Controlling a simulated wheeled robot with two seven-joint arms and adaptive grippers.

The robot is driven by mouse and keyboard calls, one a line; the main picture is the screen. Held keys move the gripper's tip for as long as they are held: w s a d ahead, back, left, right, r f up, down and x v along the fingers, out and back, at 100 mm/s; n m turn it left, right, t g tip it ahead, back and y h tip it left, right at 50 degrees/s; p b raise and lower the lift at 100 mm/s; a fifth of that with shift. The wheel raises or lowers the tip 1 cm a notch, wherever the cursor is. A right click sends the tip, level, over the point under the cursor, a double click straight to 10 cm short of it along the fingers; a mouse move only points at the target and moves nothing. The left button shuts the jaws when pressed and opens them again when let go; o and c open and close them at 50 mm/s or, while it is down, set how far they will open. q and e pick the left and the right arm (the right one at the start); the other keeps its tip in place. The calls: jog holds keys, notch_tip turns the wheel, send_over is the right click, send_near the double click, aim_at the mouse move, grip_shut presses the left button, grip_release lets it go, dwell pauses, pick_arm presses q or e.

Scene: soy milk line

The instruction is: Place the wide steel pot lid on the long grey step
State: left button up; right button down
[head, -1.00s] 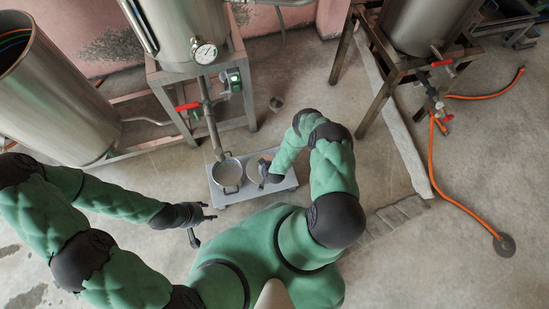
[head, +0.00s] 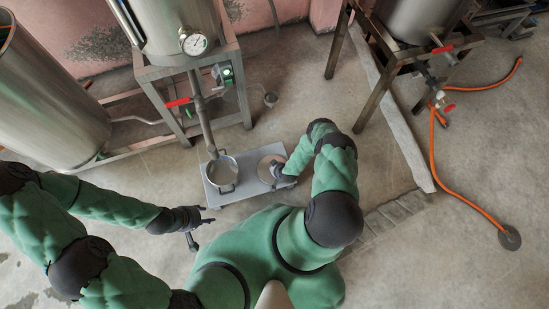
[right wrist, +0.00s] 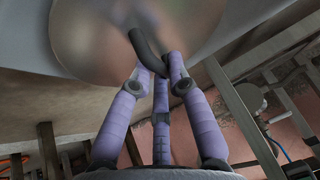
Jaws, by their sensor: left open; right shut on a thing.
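The wide steel pot lid (head: 265,169) is a round, brownish-reflecting disc over the right part of a grey low platform. My right gripper (head: 278,171) is shut on its black handle. In the right wrist view, the lid (right wrist: 90,42) fills the top, and the fingers of my right gripper (right wrist: 158,72) close around the dark curved handle (right wrist: 147,50). I cannot tell whether the lid touches the platform. A long light grey raised strip (head: 398,125), seemingly the step, runs along the floor at the right. My left gripper (head: 206,214) is open and empty, left of the platform.
An open steel pot (head: 222,174) stands on the grey platform (head: 240,194), under a pipe from a steel tank (head: 170,30). A steel-legged stand (head: 378,90) is beside the strip. An orange hose (head: 436,185) lies right of it. Floor between platform and strip looks mostly clear.

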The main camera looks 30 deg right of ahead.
jog(key=c, duration=1.2)
grip_release()
jog(key=shift+r, duration=0.15)
jog(key=p+v, duration=0.6)
jog(key=v, duration=0.6)
jog(key=w+a+r+g+y, duration=0.1)
jog(key=w+a+r+y, duration=0.15)
jog(key=a+r, duration=0.45)
jog(key=s+a+r+g, duration=0.1)
jog(key=s+a+r, duration=0.2)
jog(key=r, duration=0.4)
jog(key=s+a+r+g+y, duration=0.1)
jog(key=s+a+r+g, duration=0.1)
jog(key=r, duration=0.6)
jog(key=s+a+r+n+g, duration=0.1)
jog(key=s+a+r+g, duration=0.1)
jog(key=s+a+r, duration=0.2)
jog(key=shift+s+a+r+y, duration=0.1)
jog(key=shift+a+r, duration=0.3)
jog(key=shift+r, duration=0.25)
jog(key=shift+s+a+r+y, duration=0.15)
jog(key=shift+a+r, duration=0.25)
jog(key=shift+r, duration=0.25)
jog(key=shift+a+r+y, duration=0.1)
jog(key=shift+a+r, duration=0.3)
jog(key=shift+r, duration=0.25)
